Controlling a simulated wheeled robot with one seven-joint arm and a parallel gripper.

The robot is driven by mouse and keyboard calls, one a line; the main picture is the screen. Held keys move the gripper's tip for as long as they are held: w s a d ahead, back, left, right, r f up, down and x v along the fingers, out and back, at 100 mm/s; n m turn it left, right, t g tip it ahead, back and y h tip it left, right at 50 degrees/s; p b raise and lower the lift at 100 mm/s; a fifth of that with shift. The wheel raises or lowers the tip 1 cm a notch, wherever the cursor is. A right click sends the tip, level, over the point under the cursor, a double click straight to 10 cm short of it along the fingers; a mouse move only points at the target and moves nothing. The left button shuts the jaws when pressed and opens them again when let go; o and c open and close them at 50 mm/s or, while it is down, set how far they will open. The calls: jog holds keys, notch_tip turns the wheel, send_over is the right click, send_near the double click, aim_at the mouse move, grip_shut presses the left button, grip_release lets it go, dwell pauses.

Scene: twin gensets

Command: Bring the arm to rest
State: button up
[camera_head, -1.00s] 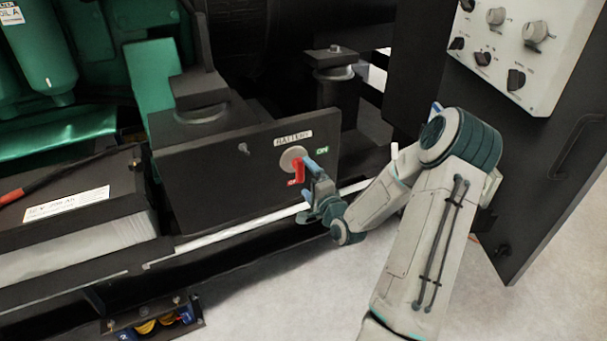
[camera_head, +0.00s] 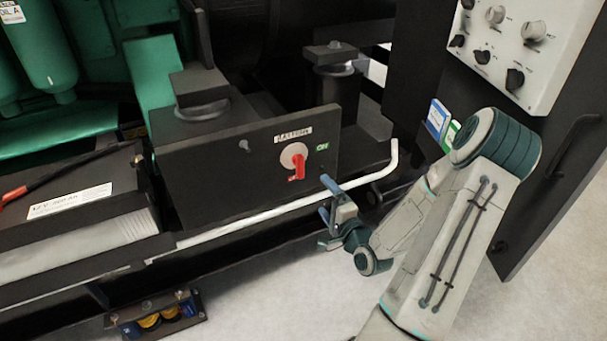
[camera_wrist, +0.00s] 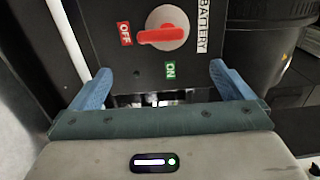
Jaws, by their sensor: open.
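My gripper (camera_head: 327,197) is open and empty, in front of the black battery panel (camera_head: 240,165) and apart from it. In the wrist view its two blue fingers (camera_wrist: 160,88) stand wide apart with nothing between them. The battery switch has a red handle (camera_head: 299,166) on a round plate, and the handle points down at the OFF label in the head view. In the wrist view the red handle (camera_wrist: 160,36) points left to the OFF label (camera_wrist: 125,33). The green ON label (camera_wrist: 170,71) is clear of the handle.
A white rail (camera_head: 250,221) runs below the panel, close to my gripper. A battery (camera_head: 75,205) sits at left. An open black door (camera_head: 555,150) with a control box (camera_head: 530,45) stands at right. Pale floor (camera_head: 270,300) is free in front.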

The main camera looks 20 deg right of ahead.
jog(key=s+a+r+n+g+h+p, duration=0.1)
jog(key=a+r+n+g+p, duration=0.2)
jog(key=r+n+g+p, duration=0.45)
jog(key=s+a+r+n+g+h+p, duration=0.15)
jog(key=a+r+n+g+p, duration=0.3)
jog(key=r, duration=0.55)
jog(key=s+a+r+n+g+y+p, duration=0.1)
jog(key=s+a+r+n+p, duration=0.1)
jog(key=s+a+r+p, duration=0.3)
jog(key=s+a+r+n+g+y+p, duration=0.1)
jog(key=s+a+r+p, duration=0.4)
jog(key=s+r, duration=0.6)
notch_tip(320, 180, up, 2)
jog(key=n+g, duration=0.1)
jog(key=n, duration=0.1)
jog(key=shift+s+a+r+n+p, duration=0.15)
jog(key=shift+s+r+n+p, duration=0.1)
jog(key=shift+s+n+p, duration=0.05)
